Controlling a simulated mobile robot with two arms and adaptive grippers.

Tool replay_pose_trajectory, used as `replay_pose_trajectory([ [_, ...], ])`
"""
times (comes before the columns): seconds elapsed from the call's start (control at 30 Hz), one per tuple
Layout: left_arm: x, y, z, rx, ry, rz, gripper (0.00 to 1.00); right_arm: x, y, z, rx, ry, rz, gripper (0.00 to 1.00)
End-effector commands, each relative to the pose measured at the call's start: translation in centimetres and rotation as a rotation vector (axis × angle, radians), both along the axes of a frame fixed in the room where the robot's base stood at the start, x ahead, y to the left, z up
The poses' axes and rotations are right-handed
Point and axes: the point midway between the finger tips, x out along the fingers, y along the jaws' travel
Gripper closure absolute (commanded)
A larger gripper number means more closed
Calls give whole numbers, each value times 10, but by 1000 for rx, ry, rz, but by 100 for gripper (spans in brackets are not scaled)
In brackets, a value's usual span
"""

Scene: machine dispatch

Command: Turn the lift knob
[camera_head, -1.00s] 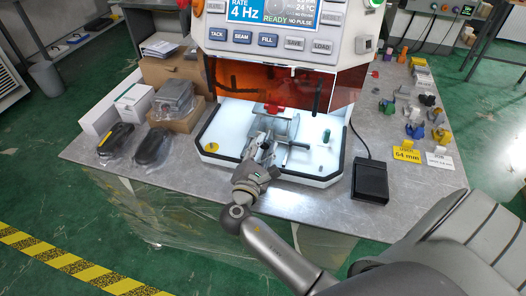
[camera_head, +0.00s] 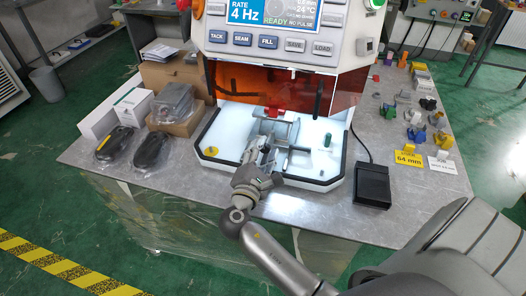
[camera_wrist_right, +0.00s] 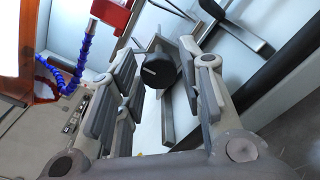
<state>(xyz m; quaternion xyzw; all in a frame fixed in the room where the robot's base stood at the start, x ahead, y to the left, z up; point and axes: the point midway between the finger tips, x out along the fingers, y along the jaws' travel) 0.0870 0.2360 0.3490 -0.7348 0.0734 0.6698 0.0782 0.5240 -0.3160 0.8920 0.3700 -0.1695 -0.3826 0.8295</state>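The lift knob appears as a dark round knob (camera_wrist_right: 158,70) with a white pointer line in the right wrist view. It sits on a grey metal fixture (camera_head: 280,130) inside the lit bay of the machine. My right gripper (camera_wrist_right: 168,82) is open, with one finger on each side of the knob. A narrow gap shows on the right side. In the head view my right gripper (camera_head: 258,152) is at the front of the fixture and hides the knob. My left gripper is not in view.
The machine (camera_head: 290,38) with its button panel and orange shield (camera_head: 240,80) stands over the bay. A black pedal (camera_head: 371,185) sits at the right. Boxes and two dark wrapped items (camera_head: 150,150) lie at the left. A blue jointed hose (camera_wrist_right: 72,75) hangs close to the gripper.

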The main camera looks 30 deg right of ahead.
Motion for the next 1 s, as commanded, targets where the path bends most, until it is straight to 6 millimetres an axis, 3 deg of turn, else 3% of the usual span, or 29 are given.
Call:
replay_pose_trajectory([
  [0.47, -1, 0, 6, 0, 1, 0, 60, -1, -1, 0, -31, 42, -2, 51],
  [1.0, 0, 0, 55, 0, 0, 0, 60, -1, -1, 3, -482, 564, 1, 51],
])
